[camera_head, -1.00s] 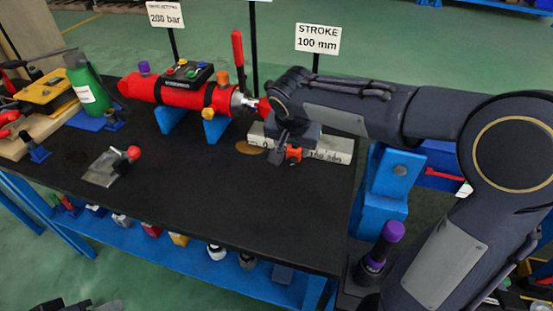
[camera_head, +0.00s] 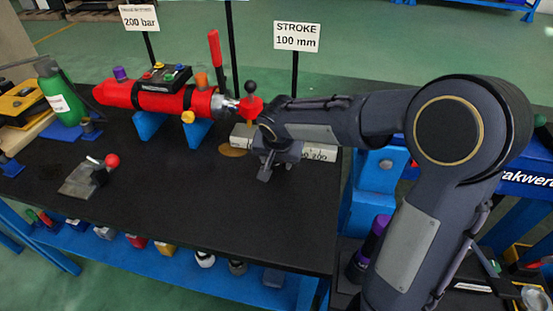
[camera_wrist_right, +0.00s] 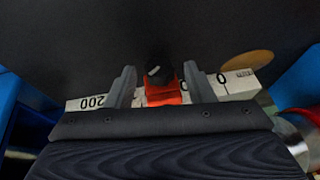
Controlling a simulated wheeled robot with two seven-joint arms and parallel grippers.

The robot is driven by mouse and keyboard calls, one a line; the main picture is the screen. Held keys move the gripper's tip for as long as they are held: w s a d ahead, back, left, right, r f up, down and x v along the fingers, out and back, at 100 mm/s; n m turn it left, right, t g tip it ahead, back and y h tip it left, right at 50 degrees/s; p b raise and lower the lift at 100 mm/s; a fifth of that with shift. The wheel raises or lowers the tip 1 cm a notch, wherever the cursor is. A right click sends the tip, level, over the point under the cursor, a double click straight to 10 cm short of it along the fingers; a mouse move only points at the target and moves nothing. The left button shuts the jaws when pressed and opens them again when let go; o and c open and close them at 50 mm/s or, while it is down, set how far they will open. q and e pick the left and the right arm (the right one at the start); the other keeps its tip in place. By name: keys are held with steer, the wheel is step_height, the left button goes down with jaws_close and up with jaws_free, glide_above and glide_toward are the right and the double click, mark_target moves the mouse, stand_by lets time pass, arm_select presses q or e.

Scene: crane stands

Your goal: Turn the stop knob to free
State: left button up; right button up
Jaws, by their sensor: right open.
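The stop knob (camera_wrist_right: 158,75) is black with a white mark, in the right wrist view. It sits at an orange-red stop block (camera_wrist_right: 163,94) on a white scale bar (camera_wrist_right: 240,84) with black numbers. My right gripper (camera_wrist_right: 159,72) is open, with one finger on each side of the knob and block and a gap visible on both sides. In the head view my right gripper (camera_head: 276,169) is in front of the scale bar (camera_head: 319,152), and the stop block is hidden there. My left gripper is not in view.
A red cylinder (camera_head: 160,97) with a rod and a red disc (camera_head: 250,107) stands behind my gripper. A sign (camera_head: 297,37) reads "STROKE 100 mm". A metal plate with a red-balled lever (camera_head: 85,180) lies at left. The middle of the black bench (camera_head: 180,205) is clear.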

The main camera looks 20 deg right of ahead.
steer(key=c, duration=1)
steer(key=g+h+p, duration=0.1)
steer(key=h, duration=0.1)
steer(key=g+h+p, duration=0.1)
steer(key=shift+w+a+r+n+g+p, duration=0.1)
steer(key=shift+w+a+n+g+p, duration=0.2)
steer(key=shift+a+n, duration=0.1)
steer(key=shift+w+a+f+n+g+h+p, duration=0.1)
steer(key=shift+n+g+h+p, duration=0.1)
steer(key=shift+g+h+p, duration=0.5)
steer(key=shift+w+a+f+n+g+h+p, duration=0.15)
steer(key=shift+g+h, duration=0.25)
steer(key=shift+h, duration=0.6)
steer(key=shift+s+d, duration=0.1)
steer(key=o, duration=1)
